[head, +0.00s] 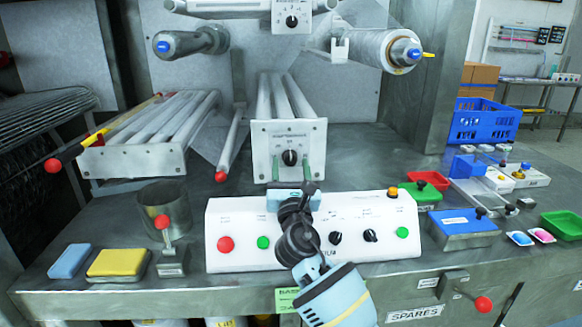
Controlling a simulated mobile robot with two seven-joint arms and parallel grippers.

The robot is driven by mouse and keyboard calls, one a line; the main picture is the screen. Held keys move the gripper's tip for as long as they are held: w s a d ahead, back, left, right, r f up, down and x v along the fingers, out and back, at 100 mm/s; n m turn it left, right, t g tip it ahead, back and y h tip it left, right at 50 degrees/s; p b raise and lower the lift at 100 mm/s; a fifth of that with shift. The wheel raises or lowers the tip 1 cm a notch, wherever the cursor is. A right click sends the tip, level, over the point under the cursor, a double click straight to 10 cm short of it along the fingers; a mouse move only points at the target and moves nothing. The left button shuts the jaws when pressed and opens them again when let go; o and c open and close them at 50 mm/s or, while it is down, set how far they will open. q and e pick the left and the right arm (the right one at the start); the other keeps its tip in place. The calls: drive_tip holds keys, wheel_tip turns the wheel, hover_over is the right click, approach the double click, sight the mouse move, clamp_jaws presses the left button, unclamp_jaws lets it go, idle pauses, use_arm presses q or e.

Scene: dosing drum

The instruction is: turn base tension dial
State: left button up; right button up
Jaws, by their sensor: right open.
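A black dial (289,157) sits on a white upright plate at the front end of the middle rollers. The small lettering above it is not clear enough to read for certain. My right gripper (291,168) is open in front of this plate, with one greenish finger on each side of the dial's lower part. I cannot tell whether the fingers touch it. A second black dial (292,21) is on a white plate higher up, with no gripper near it. My left gripper is not in view.
A white control box (235,222) with red and green buttons and black knobs stands below, partly hidden by my right arm. Blue, red and green trays and boxes crowd the right bench.

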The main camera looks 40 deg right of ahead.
drive_tip(key=shift+w+d+r, duration=0.1)
drive_tip(key=shift+w+d, duration=0.05)
drive_tip(key=shift+w, duration=0.05)
drive_tip(key=c, duration=1)
drive_tip(key=shift+o, duration=0.2)
drive_tip(key=shift+m, duration=0.5)
drive_tip(key=m+g+h+b, duration=0.1)
drive_tip(key=m, duration=0.1)
drive_tip(key=shift+m+g, duration=0.3)
drive_tip(key=m+g+h, duration=0.1)
drive_tip(key=m, duration=0.3)
drive_tip(key=shift+w+a+g+h, duration=0.1)
drive_tip(key=shift+a+g+h, duration=0.1)
drive_tip(key=shift+g+h, duration=0.2)
drive_tip(key=shift+r+m+g, duration=0.1)
drive_tip(key=shift+m+g, duration=0.5)
drive_tip(key=shift+m, duration=1.2)
drive_tip(key=shift+h, duration=0.3)
